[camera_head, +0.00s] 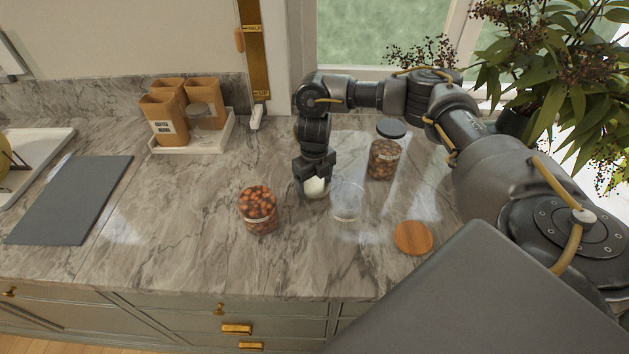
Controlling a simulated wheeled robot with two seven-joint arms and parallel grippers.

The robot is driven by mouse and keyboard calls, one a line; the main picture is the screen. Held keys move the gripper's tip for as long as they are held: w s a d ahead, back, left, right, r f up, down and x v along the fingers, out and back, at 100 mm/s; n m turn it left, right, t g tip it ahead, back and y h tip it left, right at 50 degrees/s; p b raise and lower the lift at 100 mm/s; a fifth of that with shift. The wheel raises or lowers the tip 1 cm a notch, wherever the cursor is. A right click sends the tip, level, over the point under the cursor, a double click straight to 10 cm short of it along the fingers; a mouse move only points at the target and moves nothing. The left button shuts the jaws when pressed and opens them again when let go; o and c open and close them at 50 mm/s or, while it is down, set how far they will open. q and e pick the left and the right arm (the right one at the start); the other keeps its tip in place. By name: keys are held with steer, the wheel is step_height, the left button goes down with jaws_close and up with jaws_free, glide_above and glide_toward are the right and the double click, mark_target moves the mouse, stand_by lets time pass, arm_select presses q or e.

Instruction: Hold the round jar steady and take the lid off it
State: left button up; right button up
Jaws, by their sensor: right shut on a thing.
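My right gripper (314,182) reaches down from the right arm and is shut on a small whitish thing (315,189) low over the counter. The fingers hide much of it, so I cannot tell whether it is a lid or a small jar. A rounded glass jar of reddish-brown nuts (258,210) stands upright to the left, apart from the gripper, with no lid visible on it. A taller jar with a dark lid (390,128) stands behind and to the right. A round wooden lid (413,238) lies flat at the front right. My left gripper is not in view.
A clear, seemingly empty glass (347,202) stands just right of the gripper. Wooden canisters (165,112) stand on a white tray (195,145) at the back left. A dark board (70,200) lies at left. The marble counter between board and nut jar is clear.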

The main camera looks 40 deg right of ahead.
mark_target(315, 186)
steer(key=shift+s+f+b, duration=0.3)
steer(key=shift+f+b, duration=0.15)
steer(key=shift+f, duration=0.05)
steer(key=o, duration=1.1)
steer(key=shift+s+f, duration=0.15)
steer(key=shift+a+r+p, duration=0.15)
steer(key=shift+r+p, duration=0.25)
steer(key=shift+r, duration=0.15)
steer(key=r, duration=1.2)
steer(key=shift+w+r+b, duration=0.2)
steer(key=shift+w+b, duration=0.1)
steer(key=shift+w, duration=0.1)
